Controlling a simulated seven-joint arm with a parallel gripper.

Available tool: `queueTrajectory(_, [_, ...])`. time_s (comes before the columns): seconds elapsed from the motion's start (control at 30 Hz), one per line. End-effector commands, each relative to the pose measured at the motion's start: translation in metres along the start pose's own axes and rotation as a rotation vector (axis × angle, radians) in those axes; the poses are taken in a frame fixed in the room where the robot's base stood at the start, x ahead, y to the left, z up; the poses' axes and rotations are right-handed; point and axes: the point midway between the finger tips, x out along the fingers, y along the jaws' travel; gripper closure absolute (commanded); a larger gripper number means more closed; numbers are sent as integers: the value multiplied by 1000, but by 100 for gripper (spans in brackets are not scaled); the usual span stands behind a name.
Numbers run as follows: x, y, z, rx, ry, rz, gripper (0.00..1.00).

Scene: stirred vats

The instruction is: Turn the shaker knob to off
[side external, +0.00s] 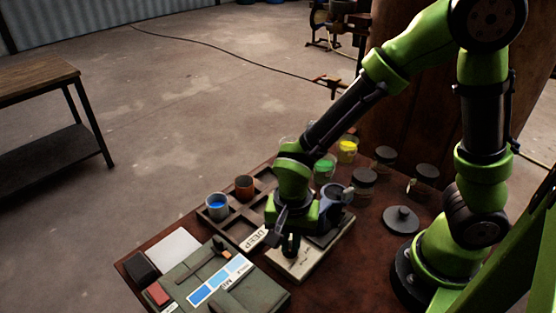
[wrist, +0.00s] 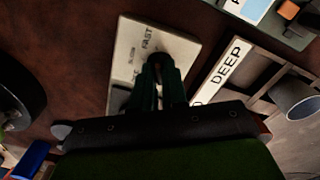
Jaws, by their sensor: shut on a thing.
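The shaker (side external: 312,258) is a cream, flat box near the middle of the table, with a dark plate and a blue-grey vessel (side external: 334,203) at its back. In the wrist view its pale face (wrist: 128,45) shows the word FAST and smaller, unreadable lettering. My gripper (side external: 290,248) points down over the front of this face. In the wrist view the gripper (wrist: 162,62) has its fingers close together just below FAST, shut on the shaker knob. The knob is hidden by the fingers, so its pointer direction cannot be told.
A divided tray marked DEEP (wrist: 228,62) lies close beside the shaker, with a blue-filled cup (side external: 217,207) and a rust-coloured cup (side external: 244,187). A green case (side external: 235,290) is at the front left. Lidded jars and a dark disc (side external: 401,220) stand to the right.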

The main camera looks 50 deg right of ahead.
Motion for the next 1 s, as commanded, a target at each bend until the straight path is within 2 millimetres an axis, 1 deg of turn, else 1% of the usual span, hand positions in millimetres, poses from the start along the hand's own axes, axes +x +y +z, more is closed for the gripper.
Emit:
queueTrajectory(0.27, [0,0,0,-29,0,-1,100])
queueTrajectory(0.47, [0,0,0,-124,-1,0,100])
queueTrajectory(0.67, [0,0,0,-287,-1,0,100])
queueTrajectory(1.0, [0,0,0,-612,-2,0,100])
